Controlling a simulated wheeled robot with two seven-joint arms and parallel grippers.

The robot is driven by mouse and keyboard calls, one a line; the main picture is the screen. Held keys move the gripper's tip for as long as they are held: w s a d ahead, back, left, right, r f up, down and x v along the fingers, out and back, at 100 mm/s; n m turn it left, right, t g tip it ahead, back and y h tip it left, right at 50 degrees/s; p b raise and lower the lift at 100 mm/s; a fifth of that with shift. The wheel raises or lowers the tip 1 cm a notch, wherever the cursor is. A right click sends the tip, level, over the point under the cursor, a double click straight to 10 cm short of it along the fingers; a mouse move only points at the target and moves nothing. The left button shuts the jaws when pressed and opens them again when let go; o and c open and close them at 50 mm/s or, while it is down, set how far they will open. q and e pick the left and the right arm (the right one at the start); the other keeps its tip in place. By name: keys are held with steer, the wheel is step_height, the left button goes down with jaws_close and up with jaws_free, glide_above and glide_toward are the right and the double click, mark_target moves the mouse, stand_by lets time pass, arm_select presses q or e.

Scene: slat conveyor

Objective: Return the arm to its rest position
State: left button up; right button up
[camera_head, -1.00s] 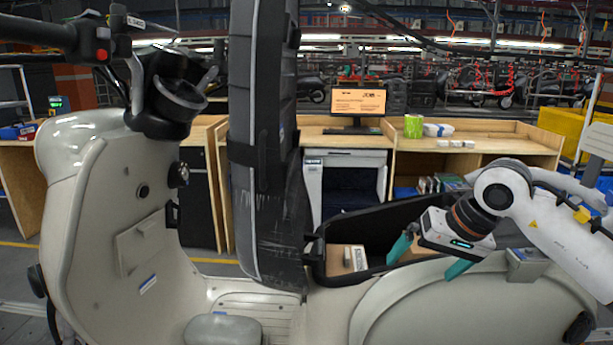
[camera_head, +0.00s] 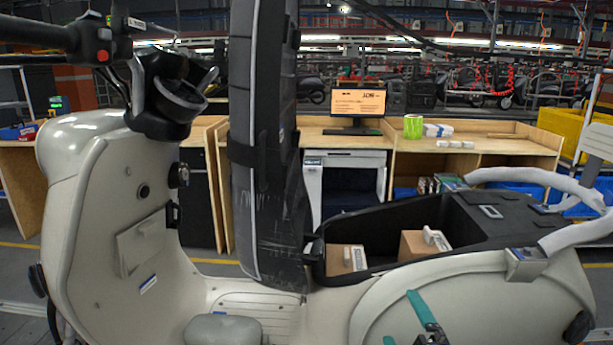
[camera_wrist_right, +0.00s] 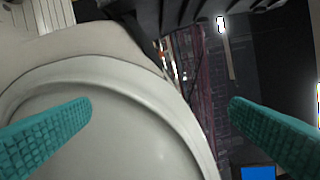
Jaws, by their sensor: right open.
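My right gripper (camera_head: 405,318) is low at the bottom of the head view, in front of the scooter's cream side panel (camera_head: 375,300). My left gripper is not in view.
The scooter's open under-seat compartment (camera_head: 372,268) holds a cardboard box (camera_head: 345,260) at left and another box (camera_head: 420,244) at right. The upright black seat (camera_head: 265,150) stands left of it. Wooden workbenches (camera_head: 480,146) with a monitor (camera_head: 358,103) are behind.

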steer(key=s+d+f+m+g+h, duration=0.1)
steer(key=s+d+f+m+g, duration=0.1)
steer(key=s+f+m+g, duration=0.45)
steer(key=s+d+f+m+g+h, duration=0.1)
steer(key=s+d+f+m+g, duration=0.2)
steer(key=f, duration=0.6)
steer(key=s+a+f+m+g, duration=0.1)
steer(key=s+f+m+g, duration=0.25)
steer(key=s, duration=0.45)
steer(key=s+f+m+g, duration=0.2)
steer(key=s+f, duration=0.3)
steer(key=s, duration=0.2)
step_height(320, 180, down, 26)
steer(key=s+g, duration=0.1)
steer(key=s, duration=0.1)
steer(key=s+d+f+g, duration=0.1)
steer(key=s+d+f, duration=0.2)
steer(key=s+f, duration=1.2)
steer(key=shift+s+n+g, duration=0.3)
steer(key=shift+s+n, duration=0.1)
steer(key=shift+s, duration=0.1)
